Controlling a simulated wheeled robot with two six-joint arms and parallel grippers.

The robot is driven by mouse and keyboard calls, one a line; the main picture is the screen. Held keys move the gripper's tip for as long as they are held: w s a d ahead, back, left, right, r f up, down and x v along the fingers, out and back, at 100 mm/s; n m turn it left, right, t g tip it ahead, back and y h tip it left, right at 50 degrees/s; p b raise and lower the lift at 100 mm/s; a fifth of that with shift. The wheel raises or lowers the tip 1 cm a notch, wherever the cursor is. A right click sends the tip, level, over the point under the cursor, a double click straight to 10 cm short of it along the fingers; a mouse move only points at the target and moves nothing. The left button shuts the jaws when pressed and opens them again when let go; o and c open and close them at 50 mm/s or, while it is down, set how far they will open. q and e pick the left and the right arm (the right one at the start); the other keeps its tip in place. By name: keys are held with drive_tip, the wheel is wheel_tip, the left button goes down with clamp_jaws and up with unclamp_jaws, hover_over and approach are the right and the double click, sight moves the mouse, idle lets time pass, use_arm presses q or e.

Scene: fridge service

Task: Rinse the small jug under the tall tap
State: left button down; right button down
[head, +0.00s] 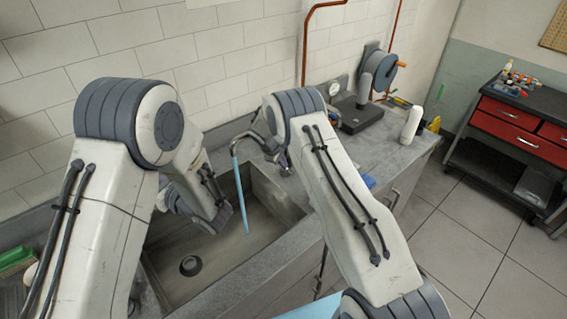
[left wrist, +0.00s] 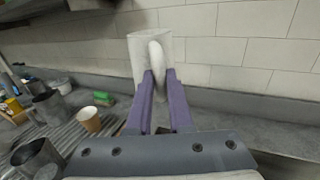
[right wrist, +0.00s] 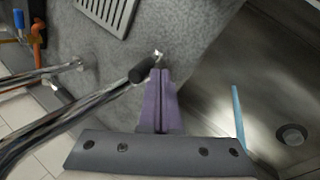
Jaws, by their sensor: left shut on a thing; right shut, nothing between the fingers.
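The small jug (left wrist: 141,55), pale grey with a handle facing the camera, is in the left wrist view. My left gripper (left wrist: 159,77) is shut on it at the handle and holds it in front of the tiled wall. The jug is hidden in the head view. The tall tap (head: 243,134) stands at the back of the sink, with a blue water stream (head: 239,196) falling from it. My right gripper (right wrist: 161,72) is shut and empty, its tips close beside a black-tipped lever (right wrist: 143,69); I cannot tell whether they touch.
The sink (head: 175,285) has a dark drain (head: 190,265). In the left wrist view, a paper cup (left wrist: 89,119) and metal cups (left wrist: 50,107) stand on a ribbed drainboard at left. A white bottle (head: 411,123) stands on the right counter. A red-drawer cabinet (head: 508,140) stands farther right.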

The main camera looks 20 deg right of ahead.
drive_tip(key=shift+w+d+r+b, duration=0.1)
drive_tip(key=shift+d+r+b, duration=0.1)
drive_tip(key=shift+d+b, duration=0.35)
drive_tip(key=shift+w+d+r+b, duration=0.1)
drive_tip(key=shift+d+r+b, duration=0.15)
drive_tip(key=shift+b, duration=0.35)
